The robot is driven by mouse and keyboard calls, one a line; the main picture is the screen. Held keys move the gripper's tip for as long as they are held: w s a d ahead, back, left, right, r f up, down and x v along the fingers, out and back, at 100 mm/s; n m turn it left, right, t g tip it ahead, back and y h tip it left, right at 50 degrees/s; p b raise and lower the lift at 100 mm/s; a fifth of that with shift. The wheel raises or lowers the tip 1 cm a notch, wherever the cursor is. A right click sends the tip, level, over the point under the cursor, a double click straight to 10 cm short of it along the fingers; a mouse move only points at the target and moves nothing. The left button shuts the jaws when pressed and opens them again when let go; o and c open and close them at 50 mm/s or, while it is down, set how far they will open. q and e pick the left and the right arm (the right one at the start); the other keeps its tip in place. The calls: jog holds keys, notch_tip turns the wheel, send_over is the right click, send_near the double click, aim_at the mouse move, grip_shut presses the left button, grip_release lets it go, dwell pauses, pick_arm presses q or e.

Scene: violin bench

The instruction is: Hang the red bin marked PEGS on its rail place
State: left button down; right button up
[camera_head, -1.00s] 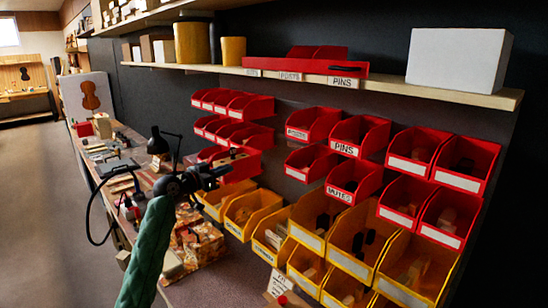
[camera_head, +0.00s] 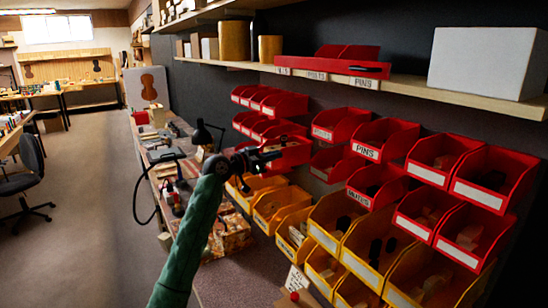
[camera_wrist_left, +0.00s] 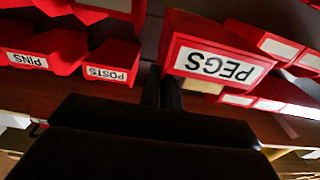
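The red PEGS bin (camera_wrist_left: 213,64) is large and close in the left wrist view, its white label upside down there. In the head view a red bin (camera_head: 291,151) sits at my left gripper's tip, its label not readable. My left gripper (camera_head: 262,158) appears closed on the side of this bin, holding it in front of the rack. Its dark fingers (camera_wrist_left: 162,90) show side by side at the bin's edge in the wrist view; the exact contact is hidden. The rail behind the bin is hidden. My right gripper is not in view.
Red bins marked POSTS (camera_head: 338,124) and PINS (camera_head: 385,138) hang right of the held bin; more red bins (camera_head: 268,101) hang left. Yellow bins (camera_head: 280,207) are below. A shelf (camera_head: 420,84) juts out above. A cluttered bench (camera_head: 165,165) lies left.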

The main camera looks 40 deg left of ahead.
aim_at(292, 148)
pick_arm(q)
jog(key=shift+s, duration=0.1)
jog(key=shift+b, duration=0.3)
jog(key=shift+x, duration=2.25)
jog(key=shift+b+x, duration=0.4)
jog(key=shift+x, duration=0.7)
jog(key=shift+w, duration=0.5)
jog(key=shift+w+a+b, duration=0.1)
jog(key=shift+w+b, duration=0.1)
jog(key=shift+b, duration=0.1)
jog(key=shift+w+a+f, duration=0.1)
jog(key=shift+w+a, duration=0.1)
jog(key=shift+w, duration=0.15)
jog(key=shift+w+a+b, duration=0.25)
jog(key=shift+w+b, duration=0.1)
jog(key=shift+w, duration=0.05)
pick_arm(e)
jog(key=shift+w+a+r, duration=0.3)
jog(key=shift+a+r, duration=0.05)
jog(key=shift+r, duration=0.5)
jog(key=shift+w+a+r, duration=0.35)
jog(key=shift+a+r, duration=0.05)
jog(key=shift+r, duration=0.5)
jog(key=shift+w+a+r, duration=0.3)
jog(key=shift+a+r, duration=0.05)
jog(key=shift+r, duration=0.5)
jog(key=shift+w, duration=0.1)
